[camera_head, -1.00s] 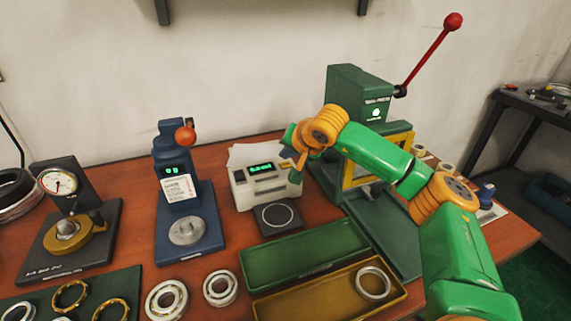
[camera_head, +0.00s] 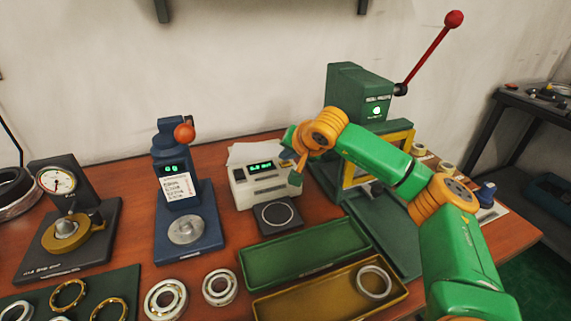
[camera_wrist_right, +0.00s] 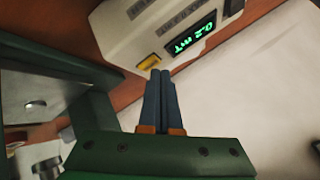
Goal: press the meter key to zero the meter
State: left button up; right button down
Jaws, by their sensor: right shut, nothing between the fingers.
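The meter (camera_head: 243,189) is a white box with a lit green display, standing at the back middle of the bench. In the right wrist view the meter (camera_wrist_right: 118,27) shows upside down, its display (camera_wrist_right: 190,40) reading about 0.2 mT. A yellow key (camera_wrist_right: 149,62) sits on its face beside the display. My right gripper (camera_head: 287,155) is at the meter's right side in the head view. In the wrist view my right gripper (camera_wrist_right: 161,73) is shut and empty, its blue fingertips just by the yellow key; I cannot tell whether they touch it. My left gripper is not in view.
A dark square pad with a ring mark (camera_head: 278,217) lies before the meter. A green press (camera_head: 358,92) with a red-knobbed lever stands to the right. A blue tester (camera_head: 172,165) stands to the left. Green (camera_head: 262,274) and yellow (camera_head: 290,305) trays lie in front.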

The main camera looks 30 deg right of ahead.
jog(key=shift+f, duration=0.35)
dwell(0.5)
jog(key=shift+r, duration=0.1)
jog(key=shift+r+p, duration=0.5)
jog(key=shift+r, duration=0.15)
notch_tip(320, 180, up, 5)
jog(key=p, duration=0.5)
jog(key=shift+r, duration=0.15)
dwell(0.5)
